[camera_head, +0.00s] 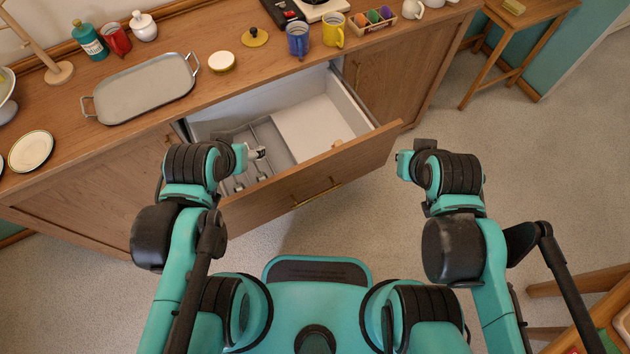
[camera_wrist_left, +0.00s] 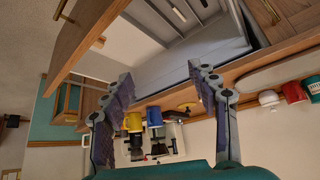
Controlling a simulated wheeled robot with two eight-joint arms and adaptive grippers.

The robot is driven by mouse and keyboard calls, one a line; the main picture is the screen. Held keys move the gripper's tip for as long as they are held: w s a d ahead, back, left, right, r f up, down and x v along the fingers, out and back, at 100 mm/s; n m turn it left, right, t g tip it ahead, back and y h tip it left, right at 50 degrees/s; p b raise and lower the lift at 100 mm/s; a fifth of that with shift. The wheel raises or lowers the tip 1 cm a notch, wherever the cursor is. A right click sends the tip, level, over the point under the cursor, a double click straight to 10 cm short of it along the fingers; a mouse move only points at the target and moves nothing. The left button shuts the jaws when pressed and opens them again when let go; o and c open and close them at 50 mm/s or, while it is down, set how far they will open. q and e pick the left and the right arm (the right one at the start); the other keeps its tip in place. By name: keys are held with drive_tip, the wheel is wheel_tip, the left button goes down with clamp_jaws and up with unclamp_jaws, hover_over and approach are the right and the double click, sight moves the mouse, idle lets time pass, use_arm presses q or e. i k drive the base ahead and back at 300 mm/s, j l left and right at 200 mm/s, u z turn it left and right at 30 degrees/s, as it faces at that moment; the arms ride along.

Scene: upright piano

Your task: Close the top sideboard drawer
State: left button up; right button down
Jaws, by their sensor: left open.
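The top sideboard drawer stands open, pulled out toward me; its wooden front (camera_head: 348,163) carries a brass handle (camera_head: 317,193). Inside are a pale floor and a grey divided tray (camera_head: 272,140) at the left. My left gripper (camera_head: 258,153) shows over the left part of the drawer, behind its front; its height is hard to judge. In the left wrist view its two fingers (camera_wrist_left: 160,73) are spread and empty, with the drawer front (camera_wrist_left: 88,38) at upper left. My right gripper (camera_head: 403,163) is right of the drawer front, its fingers mostly hidden.
The wooden sideboard top (camera_head: 190,45) holds a metal tray (camera_head: 145,88), a blue mug (camera_head: 298,40), a yellow mug (camera_head: 333,30), a gold lid (camera_head: 255,37) and other items. A small side table (camera_head: 525,20) stands at right. Carpet (camera_head: 480,120) right of the drawer is clear.

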sight(312, 109)
drive_tip(key=l+u, duration=0.1)
drive_tip(key=u, duration=0.65)
drive_tip(key=l+u, duration=0.15)
drive_tip(key=u, duration=0.25)
drive_tip(key=k+u, duration=0.1)
drive_tip(key=u, duration=0.25)
drive_tip(key=k+l+u, duration=0.1)
drive_tip(key=k+l, duration=0.3)
